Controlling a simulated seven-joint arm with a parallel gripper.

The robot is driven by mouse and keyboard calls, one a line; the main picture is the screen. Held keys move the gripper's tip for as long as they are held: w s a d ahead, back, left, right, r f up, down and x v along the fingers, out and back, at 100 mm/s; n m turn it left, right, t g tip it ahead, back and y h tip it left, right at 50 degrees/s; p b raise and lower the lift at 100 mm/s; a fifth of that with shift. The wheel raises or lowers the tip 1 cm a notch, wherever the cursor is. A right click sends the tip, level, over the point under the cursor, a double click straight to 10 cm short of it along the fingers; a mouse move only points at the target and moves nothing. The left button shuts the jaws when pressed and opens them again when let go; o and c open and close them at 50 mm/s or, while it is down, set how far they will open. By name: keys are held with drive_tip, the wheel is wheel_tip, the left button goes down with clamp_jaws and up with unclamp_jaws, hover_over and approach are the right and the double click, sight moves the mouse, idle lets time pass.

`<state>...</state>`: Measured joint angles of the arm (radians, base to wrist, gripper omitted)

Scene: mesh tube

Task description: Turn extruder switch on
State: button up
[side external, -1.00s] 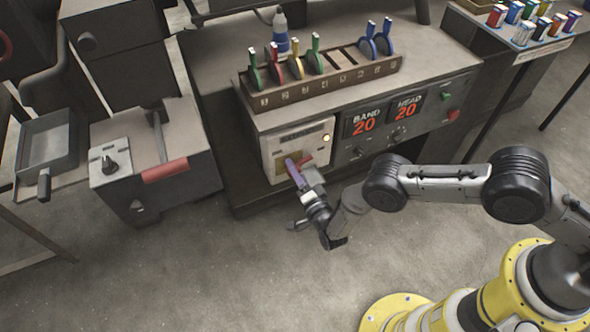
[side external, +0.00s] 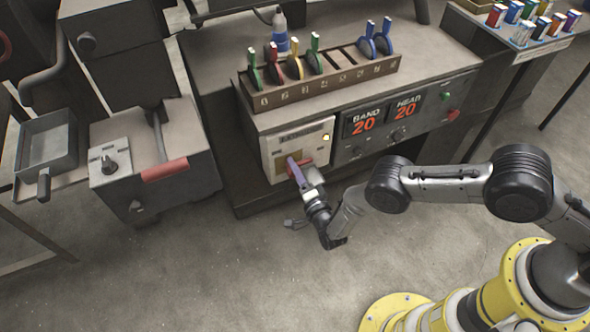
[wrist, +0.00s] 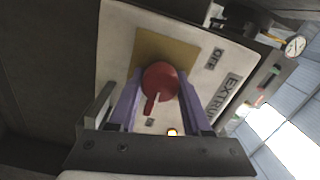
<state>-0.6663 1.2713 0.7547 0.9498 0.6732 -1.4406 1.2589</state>
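The extruder switch (wrist: 160,84) is a red round knob with a short lever on a tan plate. In the wrist view its lever points down, slightly left, toward a small label (wrist: 149,121) too small to read. The OFF label (wrist: 214,58) is at upper right. My gripper (wrist: 159,78) has its two purple fingers apart, one on each side of the knob; I cannot tell whether either touches it. In the side view my gripper (side external: 294,166) is at the white extruder panel (side external: 316,155), mostly covering the switch (side external: 307,163).
An amber lamp (side external: 326,138) glows on the panel. Right of it, the BAND display (side external: 363,124) and HEAD display (side external: 405,110) both read 20. A rack (side external: 320,85) of coloured levers stands above. The floor (side external: 200,285) in front is clear.

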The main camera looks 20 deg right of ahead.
drive_tip(key=o, duration=0.5)
drive_tip(key=shift+c, duration=0.2)
drive_tip(key=shift+s, duration=0.1)
drive_tip(key=s, duration=1.3)
drive_tip(key=shift+s, duration=0.3)
